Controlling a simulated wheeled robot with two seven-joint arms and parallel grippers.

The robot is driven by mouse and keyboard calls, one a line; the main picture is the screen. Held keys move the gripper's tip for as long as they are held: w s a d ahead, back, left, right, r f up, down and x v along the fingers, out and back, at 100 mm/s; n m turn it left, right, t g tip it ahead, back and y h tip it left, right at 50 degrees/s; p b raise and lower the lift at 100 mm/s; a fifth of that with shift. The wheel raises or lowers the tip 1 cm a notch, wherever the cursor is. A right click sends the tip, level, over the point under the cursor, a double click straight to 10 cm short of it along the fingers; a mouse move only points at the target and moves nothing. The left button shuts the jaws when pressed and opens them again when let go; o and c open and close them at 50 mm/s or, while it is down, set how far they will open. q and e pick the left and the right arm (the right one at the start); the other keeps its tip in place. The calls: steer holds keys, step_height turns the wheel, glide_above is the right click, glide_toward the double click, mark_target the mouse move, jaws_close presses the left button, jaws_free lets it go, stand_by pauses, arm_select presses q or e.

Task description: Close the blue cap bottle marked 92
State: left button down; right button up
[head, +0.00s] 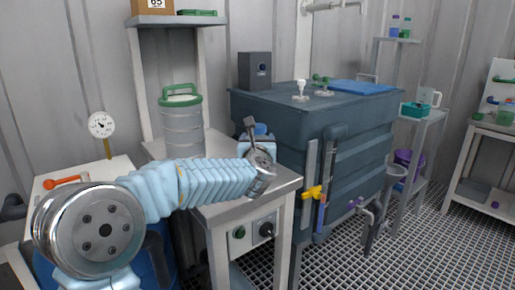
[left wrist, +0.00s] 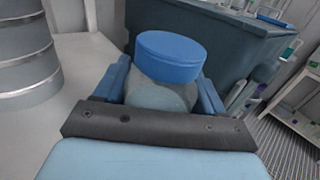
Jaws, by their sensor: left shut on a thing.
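The blue cap (left wrist: 170,56) sits at the top of a translucent grey bottle (left wrist: 160,97) in the left wrist view. I cannot tell whether it is fully seated or loose. The blue cap also shows in the head view (head: 261,129), partly behind my gripper. My left gripper (left wrist: 162,90) is shut on the bottle's body just below the cap, one blue finger on each side. In the head view my left gripper (head: 257,142) is over the right part of the steel table. No number 92 is readable. My right gripper is not in view.
A steel canister (head: 182,128) with a green-rimmed lid stands on the steel table (head: 224,209), left of the bottle. A large dark tank (head: 262,112) rises close behind and right. A pressure gauge (head: 101,125) is at the left. The grated floor (head: 440,245) is clear at the right.

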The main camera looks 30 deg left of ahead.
arm_select(q)
step_height(320, 180, down, 2)
steer(key=shift+f+b, duration=0.15)
steer(key=shift+b, duration=0.15)
steer(key=shift+c, duration=0.5)
jaws_free()
